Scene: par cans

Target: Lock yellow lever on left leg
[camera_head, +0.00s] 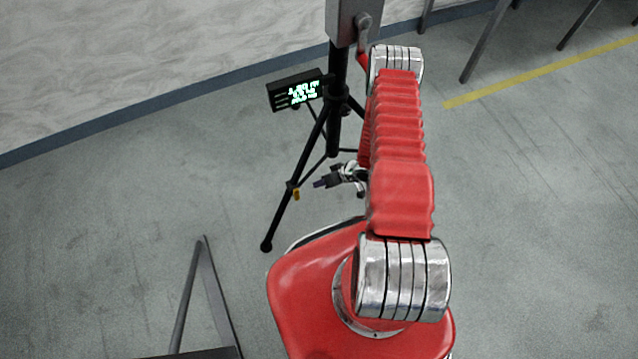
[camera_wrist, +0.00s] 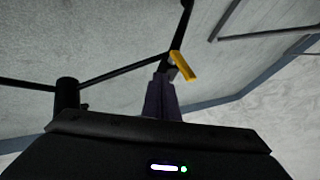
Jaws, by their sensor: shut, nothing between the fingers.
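The yellow lever (camera_head: 296,194) sits on the left leg (camera_head: 281,217) of a black tripod stand in the head view. In the wrist view the yellow lever (camera_wrist: 184,67) sticks out at an angle from the dark leg (camera_wrist: 182,30), just beyond my fingertips. My gripper (camera_head: 320,184) is shut and empty, to the right of the lever in the head view. In the wrist view my gripper (camera_wrist: 163,82) points at the joint where the lever meets the leg. I cannot tell whether the fingertips touch the lever.
The tripod's centre post (camera_head: 336,125) stands behind my gripper, with a black box with a lit green display (camera_head: 297,92) beside it. A brace (camera_wrist: 120,69) runs from the post to the leg. A dark metal frame (camera_head: 205,290) stands at lower left. Open floor lies left of the leg.

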